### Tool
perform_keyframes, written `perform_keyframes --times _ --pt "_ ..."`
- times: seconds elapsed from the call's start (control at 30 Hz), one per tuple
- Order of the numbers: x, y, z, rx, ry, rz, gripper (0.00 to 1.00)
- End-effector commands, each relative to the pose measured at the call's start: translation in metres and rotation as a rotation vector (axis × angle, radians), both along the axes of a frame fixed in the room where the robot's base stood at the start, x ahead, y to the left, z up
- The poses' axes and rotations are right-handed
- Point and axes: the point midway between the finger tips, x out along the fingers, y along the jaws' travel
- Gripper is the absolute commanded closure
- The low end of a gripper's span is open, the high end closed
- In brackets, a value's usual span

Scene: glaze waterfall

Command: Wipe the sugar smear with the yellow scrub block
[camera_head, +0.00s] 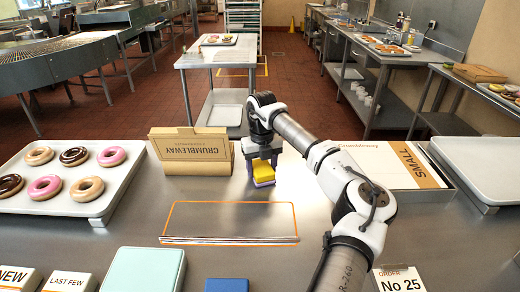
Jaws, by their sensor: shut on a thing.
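My gripper (263,178) is shut on the yellow scrub block (264,170), in the middle of the view just behind an orange-outlined rectangle (231,218) on the steel table. The block is at or close above the table top; I cannot tell whether it touches.
A donut tray (122,195) is at left. A Crumbleway box (190,150) stands close left of my gripper. Signs, a mint box (145,270) and a blue block (226,285) line the front.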

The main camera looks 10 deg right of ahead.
Motion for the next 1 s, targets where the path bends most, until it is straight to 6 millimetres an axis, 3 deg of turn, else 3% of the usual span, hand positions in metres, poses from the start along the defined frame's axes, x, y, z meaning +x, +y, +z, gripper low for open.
perform_keyframes --times 0.03,0.07,0.6,1.0 --pt "0.001 0.001 0.020 -0.002 -0.005 0.001 0.64" --pt "0.001 0.002 0.024 -0.002 -0.004 0.001 0.64" --pt "0.006 0.016 0.071 -0.001 -0.003 0.010 0.64" --pt "0.007 0.020 0.079 -0.001 -0.002 0.013 0.64"
